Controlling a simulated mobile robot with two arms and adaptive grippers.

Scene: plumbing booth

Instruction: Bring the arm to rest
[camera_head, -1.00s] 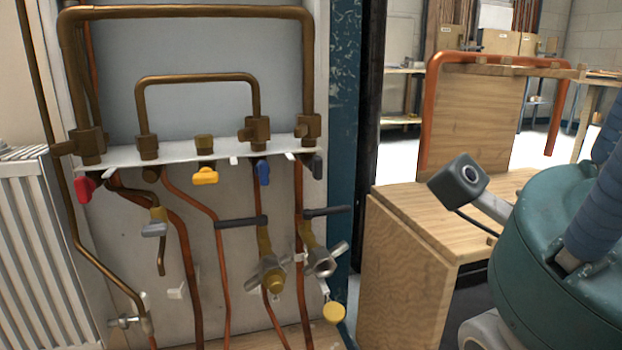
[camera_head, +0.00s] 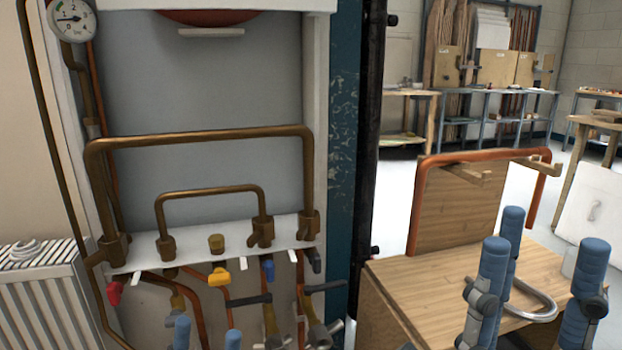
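My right gripper (camera_head: 543,245) is at the lower right, in front of the wooden bench. Its blue-tipped fingers point up and stand well apart, with nothing seen clasped between them. A curved silver metal piece (camera_head: 545,310) shows behind and between the fingers; I cannot tell whether they touch. My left gripper (camera_head: 208,335) shows only as two blue fingertips at the bottom edge, apart, below the valve row. The rest of it is cut off by the picture edge. No held object shows there.
Brass pipes (camera_head: 205,138) and a white valve rail (camera_head: 190,258) with coloured handles fill the left. A radiator (camera_head: 40,305) stands far left. A wooden bench (camera_head: 420,285) carries an orange-copper pipe (camera_head: 480,157). Open floor (camera_head: 395,215) lies behind the bench.

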